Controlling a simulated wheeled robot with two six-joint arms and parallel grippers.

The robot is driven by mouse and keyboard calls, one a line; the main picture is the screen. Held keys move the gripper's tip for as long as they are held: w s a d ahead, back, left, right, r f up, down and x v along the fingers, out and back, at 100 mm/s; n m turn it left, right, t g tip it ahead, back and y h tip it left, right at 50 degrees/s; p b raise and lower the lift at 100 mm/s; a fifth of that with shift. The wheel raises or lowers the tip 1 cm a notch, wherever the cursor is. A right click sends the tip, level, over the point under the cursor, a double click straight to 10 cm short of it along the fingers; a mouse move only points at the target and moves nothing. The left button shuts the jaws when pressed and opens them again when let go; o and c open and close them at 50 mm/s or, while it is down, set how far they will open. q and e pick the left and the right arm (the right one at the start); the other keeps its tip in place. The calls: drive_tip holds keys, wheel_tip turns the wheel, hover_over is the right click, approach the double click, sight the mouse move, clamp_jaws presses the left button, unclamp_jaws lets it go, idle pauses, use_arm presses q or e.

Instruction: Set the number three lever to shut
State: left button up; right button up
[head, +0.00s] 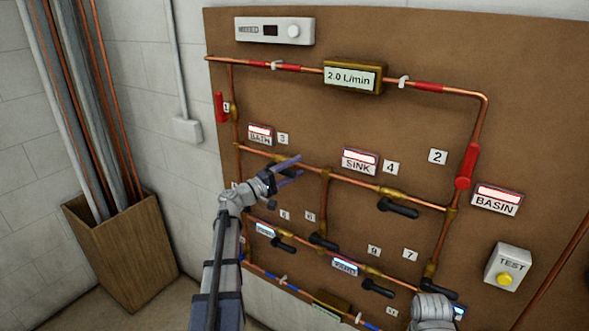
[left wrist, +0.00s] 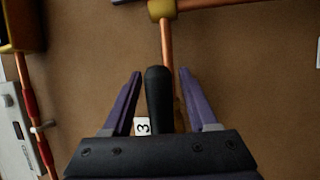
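The number three tag (head: 283,139) is on the brown board, above the upper middle copper pipe. It also shows in the left wrist view (left wrist: 143,126). My left gripper (head: 299,165) is at that pipe, just below the tag, and its purple fingers are open. In the left wrist view, the black number three lever (left wrist: 158,98) lies between the fingers, with a gap on each side. The lever lies roughly in line with the copper pipe (left wrist: 167,42). Its valve body is hidden by the gripper.
The number four lever (head: 398,208) is to the right on the same pipe. Several black levers sit on lower pipes. Red levers (head: 467,166) are at the right and far left. A wooden box (head: 122,250) with tall pipes stands at left. A test button box (head: 508,267) is at right.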

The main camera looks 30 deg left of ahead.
use_arm(q)
clamp_jaws()
idle(1.3)
